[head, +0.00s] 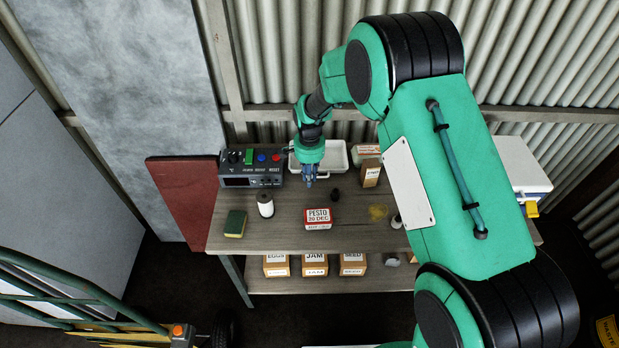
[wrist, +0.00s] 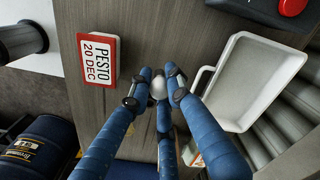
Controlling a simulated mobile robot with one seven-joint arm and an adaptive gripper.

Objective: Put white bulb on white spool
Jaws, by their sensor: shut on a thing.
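My gripper (head: 310,180) is above the wooden bench, in front of the white tray. In the wrist view, the blue fingers of my gripper (wrist: 158,90) are closed around a small, smooth white thing, which looks like the white bulb (wrist: 158,87). Only part of it shows between the fingers, and I cannot make it out in the head view. The spool does not clearly show in the wrist view.
A red-and-white PESTO box (head: 319,218) lies in front of my gripper. The white tray (head: 336,163) and a control box (head: 251,168) stand behind. A small dark thing (head: 335,194) is near my gripper.

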